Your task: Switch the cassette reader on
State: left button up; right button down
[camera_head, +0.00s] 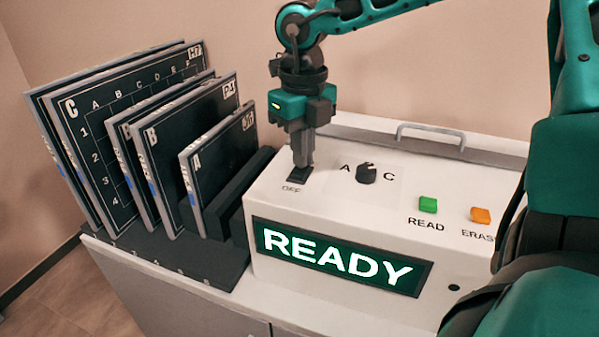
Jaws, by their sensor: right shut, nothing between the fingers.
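The cassette reader (300,222) is a white box on the cabinet, with a lit green display (338,257) on its front that reads READY. A small dark switch (294,179) sits at the left of its top, above a label that looks like OFF. My right gripper (301,165) is shut and empty, pointing down with its fingertips at the switch. Whether they touch it I cannot tell. The fingers hide part of the switch. My left gripper is not in view.
A dark knob (366,173) stands between A and C, with a green READ button (428,204) and an orange erase button (480,215) to its right. A rack (190,268) of dark cassettes (103,135) stands left of the reader. A grey handle (430,131) is behind.

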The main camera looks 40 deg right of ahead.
jog(key=shift+r+p, duration=2.05)
jog(key=shift+r, duration=1.4)
jog(key=shift+f, duration=0.1)
